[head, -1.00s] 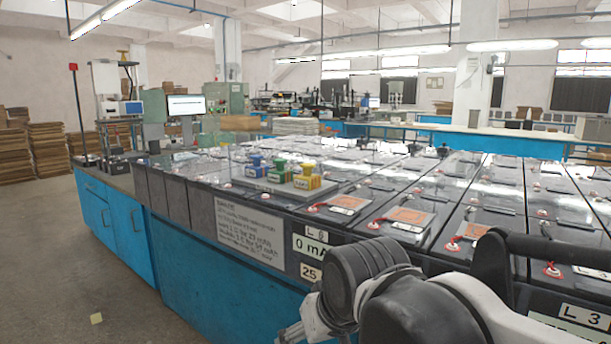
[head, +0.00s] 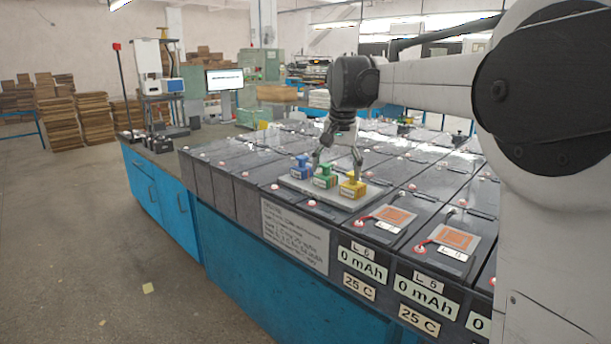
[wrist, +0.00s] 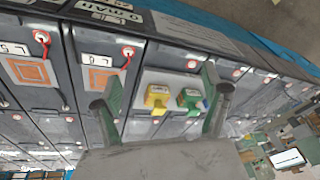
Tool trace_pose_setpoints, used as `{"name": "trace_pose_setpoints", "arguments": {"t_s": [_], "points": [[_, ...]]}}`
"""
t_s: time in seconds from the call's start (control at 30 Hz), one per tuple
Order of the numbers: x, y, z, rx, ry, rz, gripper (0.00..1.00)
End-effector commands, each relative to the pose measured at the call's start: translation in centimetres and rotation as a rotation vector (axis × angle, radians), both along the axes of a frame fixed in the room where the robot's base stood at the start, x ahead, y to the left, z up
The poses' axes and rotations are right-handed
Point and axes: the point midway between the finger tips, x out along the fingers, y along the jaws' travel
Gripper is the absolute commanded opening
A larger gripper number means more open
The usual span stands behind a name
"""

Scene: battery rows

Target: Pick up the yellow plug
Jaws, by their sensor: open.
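The yellow plug (head: 353,187) stands upright at the right end of a row on a grey plate (head: 312,193), beside the green plug (head: 325,177) and the blue plug (head: 301,168). My gripper (head: 339,165) is open and empty above and slightly behind the row, fingers pointing down. In the wrist view the yellow plug (wrist: 157,97) and green plug (wrist: 190,100) both show between the spread fingers of my gripper (wrist: 161,92), the yellow one nearer the left finger. The blue plug is mostly or wholly hidden there by the right finger.
The plate lies on rows of dark batteries with red-capped terminals. Batteries with orange squares (head: 392,216) and red leads lie to the right. A monitor (head: 225,80) stands on the bench at the back left. The floor (head: 90,220) at left is mostly clear.

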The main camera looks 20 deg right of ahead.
Motion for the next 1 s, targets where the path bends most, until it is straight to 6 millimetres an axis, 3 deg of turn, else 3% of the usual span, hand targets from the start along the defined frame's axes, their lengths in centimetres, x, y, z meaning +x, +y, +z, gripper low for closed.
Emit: {"name": "trace_pose_setpoints", "arguments": {"t_s": [0.03,0.2,0.5,0.73,1.0], "points": [[1.6,-0.9,1.2,0.006,0.013,-0.023,0.78],[6.2,-3.6,2.3,0.030,0.060,-0.108,0.78],[12.7,-8.5,2.4,0.067,0.141,-0.259,0.78],[16.0,-12.1,1.1,0.092,0.203,-0.372,0.78],[17.5,-14.8,-0.7,0.108,0.250,-0.459,0.78]]}}
